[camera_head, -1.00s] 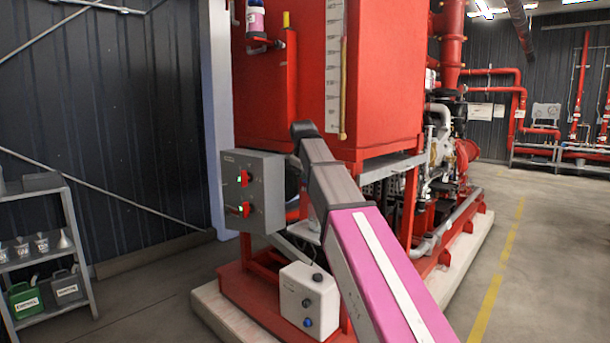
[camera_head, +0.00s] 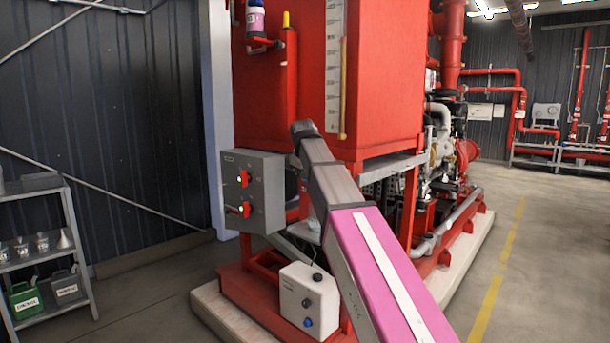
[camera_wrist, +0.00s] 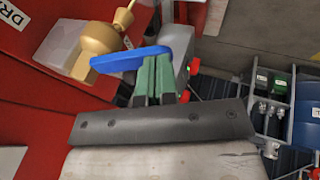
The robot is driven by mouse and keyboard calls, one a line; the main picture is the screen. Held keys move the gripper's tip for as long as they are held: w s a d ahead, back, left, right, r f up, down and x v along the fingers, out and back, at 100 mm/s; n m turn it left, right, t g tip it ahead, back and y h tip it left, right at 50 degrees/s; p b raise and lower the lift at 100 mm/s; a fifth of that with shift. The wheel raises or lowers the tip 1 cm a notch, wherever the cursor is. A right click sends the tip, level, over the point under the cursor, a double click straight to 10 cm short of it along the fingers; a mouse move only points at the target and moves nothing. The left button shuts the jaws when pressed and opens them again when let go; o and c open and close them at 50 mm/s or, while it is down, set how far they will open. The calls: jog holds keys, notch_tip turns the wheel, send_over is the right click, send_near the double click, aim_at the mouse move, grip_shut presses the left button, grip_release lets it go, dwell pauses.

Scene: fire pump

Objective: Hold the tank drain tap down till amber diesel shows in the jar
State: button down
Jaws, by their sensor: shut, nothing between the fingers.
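In the wrist view, the brass drain tap (camera_wrist: 98,43) sits on the red surface at upper left, with a flat blue lever (camera_wrist: 130,58) reaching right from it. My gripper (camera_wrist: 158,64) is shut and empty. Its green fingertips are at the free end of the lever; they look very close to it, but I cannot tell whether they press on it. A pale, partly see-through shape (camera_wrist: 62,42) lies behind the tap; I cannot tell if it is the jar. No amber liquid can be made out. In the head view, my arm hides the gripper and tap.
The red tank (camera_head: 385,80) stands on a red frame. A grey control box (camera_head: 255,190) with red switches and a white container (camera_head: 310,298) stand beside my arm. A shelf (camera_head: 70,225) with cans and funnels is at left. Floor at right is clear.

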dwell(0.4)
jog(key=shift+r, duration=0.8)
